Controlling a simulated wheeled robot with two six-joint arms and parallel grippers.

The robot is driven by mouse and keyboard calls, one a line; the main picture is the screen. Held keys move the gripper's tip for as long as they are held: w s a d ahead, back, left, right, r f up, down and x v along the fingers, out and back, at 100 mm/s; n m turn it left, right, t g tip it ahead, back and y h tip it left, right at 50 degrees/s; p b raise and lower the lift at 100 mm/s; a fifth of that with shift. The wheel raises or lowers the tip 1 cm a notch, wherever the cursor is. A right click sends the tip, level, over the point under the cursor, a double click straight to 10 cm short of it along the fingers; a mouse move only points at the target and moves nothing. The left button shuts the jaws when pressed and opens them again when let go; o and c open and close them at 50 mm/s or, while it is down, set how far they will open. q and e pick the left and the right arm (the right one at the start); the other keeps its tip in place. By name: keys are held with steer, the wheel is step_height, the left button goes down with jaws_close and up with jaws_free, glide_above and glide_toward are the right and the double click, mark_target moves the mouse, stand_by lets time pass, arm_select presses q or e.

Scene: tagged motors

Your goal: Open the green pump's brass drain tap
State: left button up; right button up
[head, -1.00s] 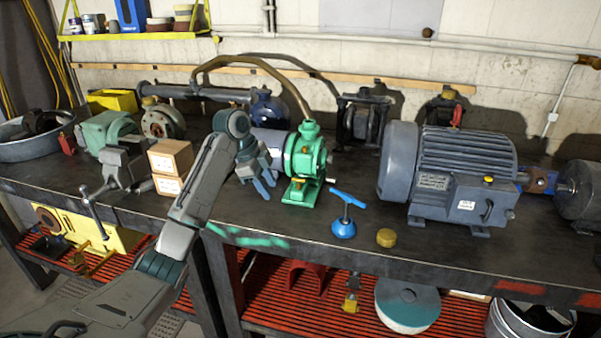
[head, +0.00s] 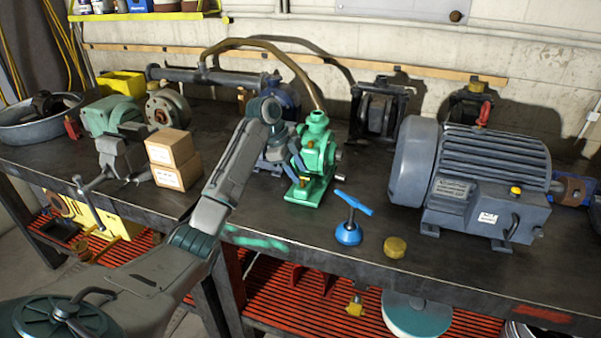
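Contact with the pump or a tap cannot be made out. My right gripper is not in view.
A blue T-handled tool (head: 348,232) and a brass cap (head: 395,247) lie in front of the pump. A large grey motor (head: 470,175) stands at right. Two stacked cardboard boxes (head: 172,160) and a vise (head: 118,160) are at left.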

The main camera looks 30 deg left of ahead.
arm_select(q)
steer(key=shift+x, duration=1)
jaws_close()
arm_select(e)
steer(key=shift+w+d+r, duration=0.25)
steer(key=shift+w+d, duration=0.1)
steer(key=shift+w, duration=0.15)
